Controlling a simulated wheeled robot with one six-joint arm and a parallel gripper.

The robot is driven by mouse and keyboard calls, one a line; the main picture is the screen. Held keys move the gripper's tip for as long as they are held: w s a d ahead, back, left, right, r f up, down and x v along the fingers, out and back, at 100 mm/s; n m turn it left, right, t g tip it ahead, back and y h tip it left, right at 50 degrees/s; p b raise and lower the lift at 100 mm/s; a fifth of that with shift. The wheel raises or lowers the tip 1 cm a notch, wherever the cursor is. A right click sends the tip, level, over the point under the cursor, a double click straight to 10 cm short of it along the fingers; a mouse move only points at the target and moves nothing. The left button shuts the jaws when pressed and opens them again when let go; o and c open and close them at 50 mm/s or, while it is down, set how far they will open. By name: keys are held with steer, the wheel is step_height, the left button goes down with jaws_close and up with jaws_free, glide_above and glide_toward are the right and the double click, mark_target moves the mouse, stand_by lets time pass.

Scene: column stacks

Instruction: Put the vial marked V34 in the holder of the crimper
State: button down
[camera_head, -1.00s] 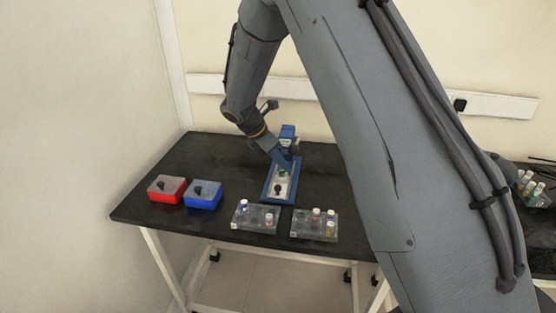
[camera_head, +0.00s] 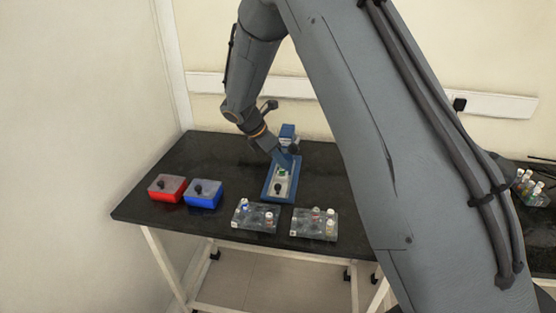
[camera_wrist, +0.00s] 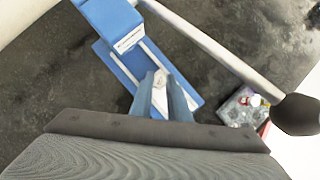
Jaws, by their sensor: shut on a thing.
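The crimper is a blue device with a pale base plate (camera_head: 271,193) near the middle of the table; its blue head (camera_wrist: 108,22) shows in the wrist view. My gripper (camera_head: 283,168) is over the crimper's base, in front of the head. In the wrist view my gripper (camera_wrist: 161,88) is shut on a small whitish vial (camera_wrist: 160,78) between the fingertips. Its marking cannot be read. A green spot shows at the fingertips in the head view. The holder is hidden by the fingers, so I cannot tell whether the vial sits in it.
The crimper's lever ends in a black knob (camera_wrist: 296,115), close to my gripper's right. A red box (camera_head: 167,190) and a blue box (camera_head: 203,194) stand at left. Two clear racks with vials, the left rack (camera_head: 254,224) and right rack (camera_head: 302,229), lie along the front edge.

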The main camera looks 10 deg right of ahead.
steer(key=shift+f, duration=0.95)
stand_by(1.1)
steer(key=c, duration=1.3)
jaws_free()
steer(key=shift+r, duration=0.1)
step_height(320, 180, up, 6)
steer(key=p, duration=0.4)
